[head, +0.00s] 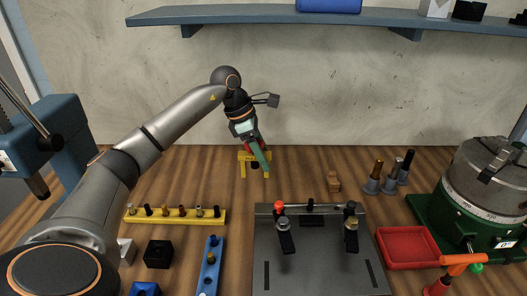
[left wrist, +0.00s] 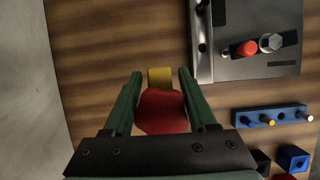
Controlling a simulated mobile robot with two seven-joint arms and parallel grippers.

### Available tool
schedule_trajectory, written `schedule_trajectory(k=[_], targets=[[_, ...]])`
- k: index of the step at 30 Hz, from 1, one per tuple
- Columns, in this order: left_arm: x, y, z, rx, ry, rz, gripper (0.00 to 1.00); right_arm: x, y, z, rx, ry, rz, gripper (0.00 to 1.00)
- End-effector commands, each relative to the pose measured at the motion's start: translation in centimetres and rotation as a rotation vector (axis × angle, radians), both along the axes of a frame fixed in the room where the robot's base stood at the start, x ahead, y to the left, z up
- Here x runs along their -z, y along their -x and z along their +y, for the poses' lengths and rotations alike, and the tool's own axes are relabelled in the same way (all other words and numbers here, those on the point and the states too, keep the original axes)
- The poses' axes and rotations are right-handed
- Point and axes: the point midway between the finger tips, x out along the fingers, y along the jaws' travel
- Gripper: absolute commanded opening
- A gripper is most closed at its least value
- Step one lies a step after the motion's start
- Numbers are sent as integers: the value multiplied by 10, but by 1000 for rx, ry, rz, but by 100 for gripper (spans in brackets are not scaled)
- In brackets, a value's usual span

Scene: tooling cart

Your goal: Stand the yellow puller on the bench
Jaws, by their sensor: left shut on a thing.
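The yellow puller (head: 243,166) is upright at the back middle of the bench (head: 205,185), its two legs pointing down. I cannot tell whether its feet touch the wood. My left gripper (head: 257,158) reaches down from above and is shut on it; a green finger hides part of the puller. In the left wrist view, the yellow part (left wrist: 160,77) sits between the fingertips of my left gripper (left wrist: 161,75). A rounded red thing (left wrist: 161,111) lies between the fingers, nearer the camera. My right gripper is not in view.
A grey plate fixture (head: 310,268) with clamps stands in front. A yellow strip of pegs (head: 175,217) and a blue strip (head: 209,267) lie left of it.

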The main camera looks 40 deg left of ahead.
Motion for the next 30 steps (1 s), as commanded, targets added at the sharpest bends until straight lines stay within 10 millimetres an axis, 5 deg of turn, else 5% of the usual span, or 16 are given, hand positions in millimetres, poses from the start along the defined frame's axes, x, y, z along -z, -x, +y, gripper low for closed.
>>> schedule_trajectory(k=[18, 30], targets=[[42, 0, 0, 1, 1, -2, 0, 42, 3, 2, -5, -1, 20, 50], [46, 0, 0, 0, 1, -4, 0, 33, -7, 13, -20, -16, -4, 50]])
